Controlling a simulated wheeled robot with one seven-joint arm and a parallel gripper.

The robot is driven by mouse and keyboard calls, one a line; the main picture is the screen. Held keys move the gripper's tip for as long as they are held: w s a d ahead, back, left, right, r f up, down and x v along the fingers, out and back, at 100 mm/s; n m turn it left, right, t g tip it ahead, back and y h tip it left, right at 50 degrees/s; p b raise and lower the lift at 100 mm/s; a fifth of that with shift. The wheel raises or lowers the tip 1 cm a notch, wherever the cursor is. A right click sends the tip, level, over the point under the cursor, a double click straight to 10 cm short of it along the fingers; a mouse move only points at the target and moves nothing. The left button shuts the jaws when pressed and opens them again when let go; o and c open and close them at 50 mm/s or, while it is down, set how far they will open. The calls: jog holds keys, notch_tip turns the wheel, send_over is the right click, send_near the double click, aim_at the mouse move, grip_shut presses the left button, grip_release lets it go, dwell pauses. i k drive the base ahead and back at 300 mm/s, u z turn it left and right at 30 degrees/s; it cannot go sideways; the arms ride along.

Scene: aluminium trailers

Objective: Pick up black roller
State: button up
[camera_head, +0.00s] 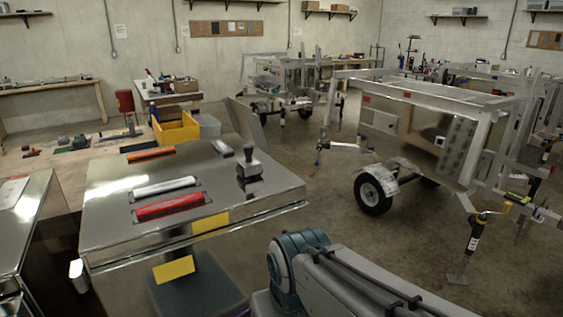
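The metal-topped table (108,222) stands at front left. A small upright tool with a dark knob and a grey body (249,167) stands near its right side; it may be the black roller, but I cannot tell for sure. My arm's teal and grey links show at the bottom centre, to the right of the table. My gripper is out of view, so its state and any hold are hidden.
On the table lie a red tool (170,206), a silver tool (163,187) and an orange tool (151,154). A yellow bin (176,131) stands behind. An aluminium trailer (425,99) is at right. Bare floor lies between table and trailer.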

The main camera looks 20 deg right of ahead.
aim_at(251, 165)
jog(key=z, duration=0.2)
jog(key=i, duration=1)
